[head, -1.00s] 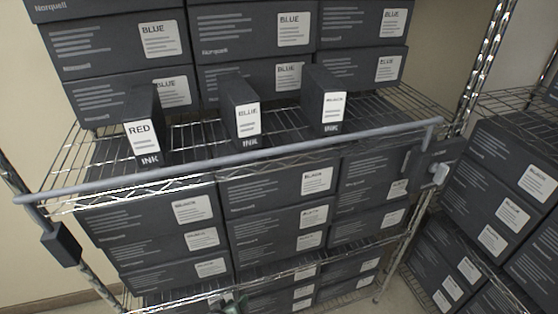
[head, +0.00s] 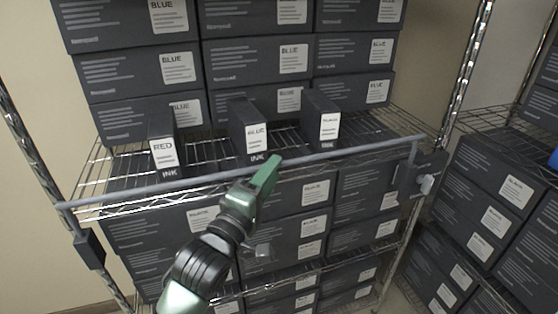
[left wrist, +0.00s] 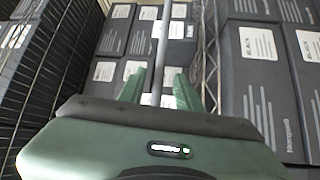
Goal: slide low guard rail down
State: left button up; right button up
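The low guard rail (head: 340,154) is a grey bar across the front of the wire shelf, above the lower boxes. Its ends bend back to a dark bracket (head: 89,248) at the left post and another (head: 421,176) at the right post. My left gripper (head: 268,175) is at the middle of the rail, its green fingers against or just in front of it. In the left wrist view, the rail (left wrist: 162,50) runs between the two spread fingers (left wrist: 158,88), with gaps visible at its sides. Whether they touch it is unclear. My right gripper is out of view.
Ink boxes labelled RED (head: 163,157), BLUE (head: 256,139) and a third (head: 328,128) stand on the shelf behind the rail. Larger dark boxes are stacked behind and below. Another rack with boxes (head: 495,200) stands at the right. A beige wall shows at the left.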

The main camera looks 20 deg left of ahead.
pick_arm(q)
jog(key=shift+x, duration=1.15)
jog(key=shift+w+d+r+p, duration=0.15)
jog(key=shift+w+p, duration=0.15)
jog(key=shift+w, duration=0.15)
grip_shut()
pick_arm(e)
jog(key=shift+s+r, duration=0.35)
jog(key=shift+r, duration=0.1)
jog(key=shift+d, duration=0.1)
pick_arm(q)
notch_tip(320, 180, down, 9)
jog(key=b, duration=0.4)
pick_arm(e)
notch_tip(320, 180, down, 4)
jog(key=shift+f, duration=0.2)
